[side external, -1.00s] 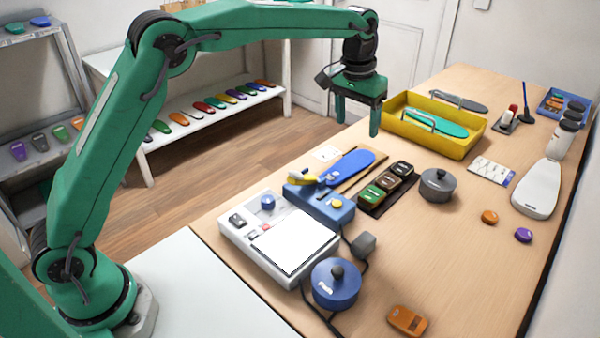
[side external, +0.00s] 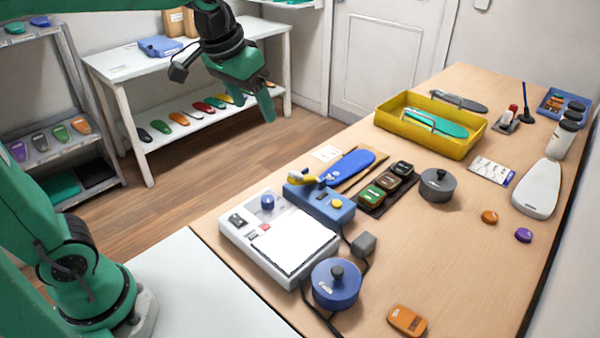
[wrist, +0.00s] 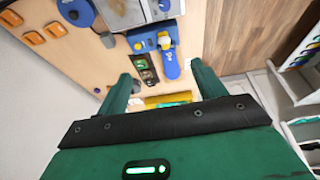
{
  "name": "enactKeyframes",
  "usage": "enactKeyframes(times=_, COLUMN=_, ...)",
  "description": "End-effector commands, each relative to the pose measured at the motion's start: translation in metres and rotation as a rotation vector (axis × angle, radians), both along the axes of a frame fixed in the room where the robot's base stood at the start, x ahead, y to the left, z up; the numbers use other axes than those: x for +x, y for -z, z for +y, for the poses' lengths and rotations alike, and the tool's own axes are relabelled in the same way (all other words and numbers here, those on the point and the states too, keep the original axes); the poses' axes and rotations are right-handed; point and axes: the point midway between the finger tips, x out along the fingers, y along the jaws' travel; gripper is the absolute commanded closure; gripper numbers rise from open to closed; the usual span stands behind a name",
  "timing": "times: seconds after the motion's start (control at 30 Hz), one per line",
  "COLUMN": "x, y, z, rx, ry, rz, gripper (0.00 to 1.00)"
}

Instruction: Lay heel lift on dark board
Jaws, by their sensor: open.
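My gripper (side external: 262,98) is open and empty, in the air left of the work table, in front of the low shelf of coloured insoles. In the wrist view my gripper (wrist: 160,78) has its two green fingers spread apart, with nothing held between them. A dark board (side external: 373,211) lies on the table and bears a row of green, brown and dark labelled pieces. An orange labelled piece (side external: 407,320), possibly a heel lift, lies at the table's front. I cannot tell for certain which piece is the heel lift.
A yellow tray (side external: 470,152) with a teal insole stands behind the dark board. A white machine (side external: 240,240), a blue pot (side external: 336,287) and a grey pot (side external: 437,186) are nearby. Bare tabletop (side external: 430,255) lies right of the blue pot.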

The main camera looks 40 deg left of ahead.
Motion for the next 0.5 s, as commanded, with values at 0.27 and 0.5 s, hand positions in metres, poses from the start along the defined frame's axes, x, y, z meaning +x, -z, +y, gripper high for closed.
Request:
enactKeyframes(times=0.27, x=-0.066, y=0.015, z=0.016, rx=0.008, ry=-0.004, rz=-0.072, gripper=0.31)
enactKeyframes(times=0.5, x=-0.113, y=0.04, z=0.025, rx=0.019, ry=-0.006, rz=-0.126, gripper=0.31)
